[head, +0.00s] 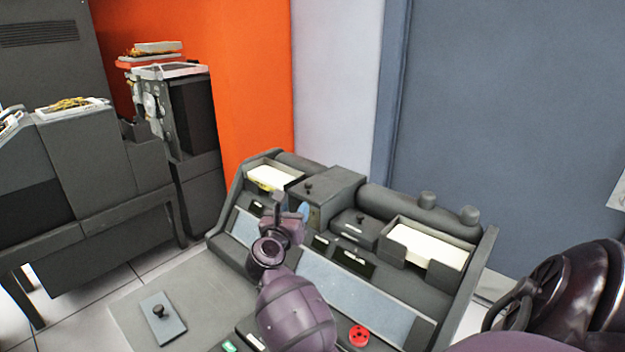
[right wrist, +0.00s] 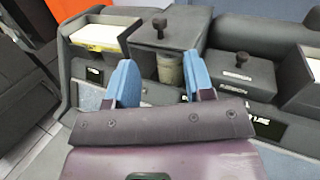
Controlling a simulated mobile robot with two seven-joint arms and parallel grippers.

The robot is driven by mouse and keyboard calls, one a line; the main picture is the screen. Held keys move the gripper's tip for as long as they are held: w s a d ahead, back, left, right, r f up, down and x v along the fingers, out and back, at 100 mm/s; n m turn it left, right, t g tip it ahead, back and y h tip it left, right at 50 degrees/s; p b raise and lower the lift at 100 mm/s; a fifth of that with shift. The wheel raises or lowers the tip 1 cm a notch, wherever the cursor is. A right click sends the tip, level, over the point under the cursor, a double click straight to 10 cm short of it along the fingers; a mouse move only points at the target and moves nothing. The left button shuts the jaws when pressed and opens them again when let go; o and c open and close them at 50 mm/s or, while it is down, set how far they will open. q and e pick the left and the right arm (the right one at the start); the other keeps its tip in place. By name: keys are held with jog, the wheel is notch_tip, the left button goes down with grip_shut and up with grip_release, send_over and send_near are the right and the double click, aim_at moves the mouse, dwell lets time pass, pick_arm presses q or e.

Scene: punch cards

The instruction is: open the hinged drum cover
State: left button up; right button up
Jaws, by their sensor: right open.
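The drum cover is a dark grey boxy lid (head: 330,182) with a small black knob (head: 308,187), in the middle of the card-punch machine's top. It lies flat, and it also shows in the right wrist view (right wrist: 185,28) with its knob (right wrist: 160,25) near the front edge. A pale cylinder, likely the drum (right wrist: 170,70), shows below its front edge. My right gripper (head: 292,208) is in front of the cover, and its two blue fingers in the right wrist view (right wrist: 160,78) are apart with nothing between them. The knob is beyond the fingertips, not touched.
A card hopper (head: 270,177) stands left of the cover and a card tray (head: 428,246) to its right. A smaller knobbed box (head: 353,226) sits close on the right. A loose knobbed plate (head: 163,318) lies on the desk. Another machine (head: 95,165) stands at the left.

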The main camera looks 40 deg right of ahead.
aim_at(307, 187)
jog(key=shift+m+g, duration=0.5)
jog(key=shift+m, duration=0.3)
jog(key=x, duration=1.2)
jog(key=shift+w+a+f, duration=0.15)
jog(key=shift+w+f, duration=0.05)
jog(key=shift+w, duration=0.05)
grip_shut()
